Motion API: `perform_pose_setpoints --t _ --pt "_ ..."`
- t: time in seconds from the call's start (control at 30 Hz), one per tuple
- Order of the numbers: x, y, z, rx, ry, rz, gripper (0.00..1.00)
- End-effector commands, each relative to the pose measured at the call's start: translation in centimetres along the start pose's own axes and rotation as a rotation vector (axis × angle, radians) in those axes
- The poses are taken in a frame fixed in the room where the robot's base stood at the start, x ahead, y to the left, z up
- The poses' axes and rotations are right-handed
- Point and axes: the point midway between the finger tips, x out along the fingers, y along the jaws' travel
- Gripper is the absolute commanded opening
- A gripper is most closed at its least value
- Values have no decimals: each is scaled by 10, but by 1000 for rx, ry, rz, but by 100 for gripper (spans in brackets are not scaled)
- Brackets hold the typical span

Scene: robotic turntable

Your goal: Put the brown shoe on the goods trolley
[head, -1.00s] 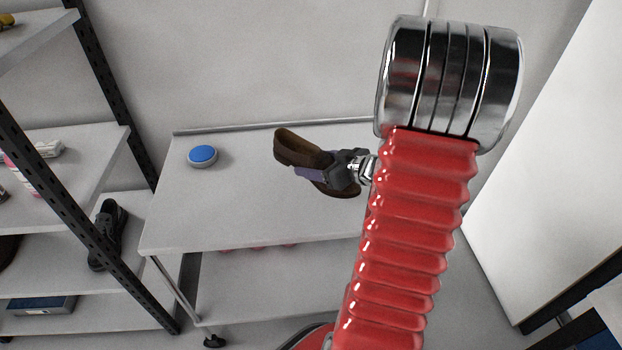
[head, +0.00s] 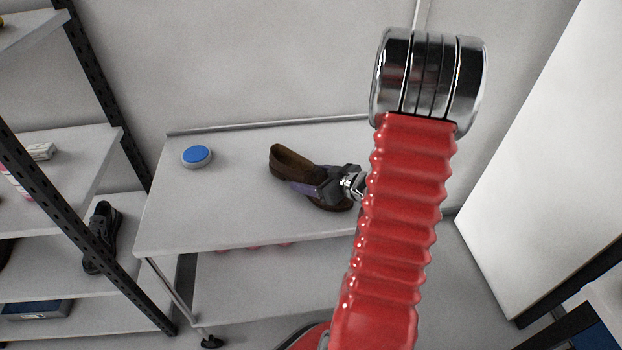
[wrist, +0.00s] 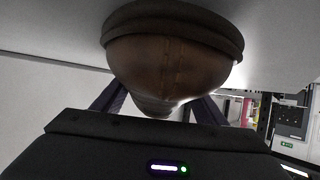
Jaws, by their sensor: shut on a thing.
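The brown shoe (head: 290,162) is at the top shelf of the white goods trolley (head: 200,225), right of its middle in the head view. My gripper (head: 312,188) is shut on the shoe, its purple-grey fingers across the shoe's side. The shoe looks roughly level, low over the trolley top; I cannot tell whether its sole touches. In the wrist view the shoe's rounded brown end (wrist: 172,70) and dark sole fill the upper middle, with a finger on each side. My red arm hides the trolley's right part.
A round blue-topped object (head: 197,156) sits at the trolley top's left. A rack (head: 75,225) at left holds a black shoe (head: 101,238) and boxes. Reddish items lie on the trolley's lower level. The trolley top's front left is clear.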

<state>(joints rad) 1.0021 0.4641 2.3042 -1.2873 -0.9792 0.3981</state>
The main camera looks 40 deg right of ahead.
Motion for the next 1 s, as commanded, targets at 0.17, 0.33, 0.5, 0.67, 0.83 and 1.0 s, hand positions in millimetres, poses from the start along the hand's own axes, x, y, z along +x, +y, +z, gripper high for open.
perform_pose_setpoints --t 0.17,0.33,0.5,0.67,0.83,1.0 --pt "2 1 3 0 2 2 32" --pt "2 1 3 0 1 2 32" --pt "2 1 4 0 0 2 73" --pt "2 1 4 1 0 2 84" --pt "2 1 4 1 0 2 85" --pt "0 1 4 0 0 2 85"
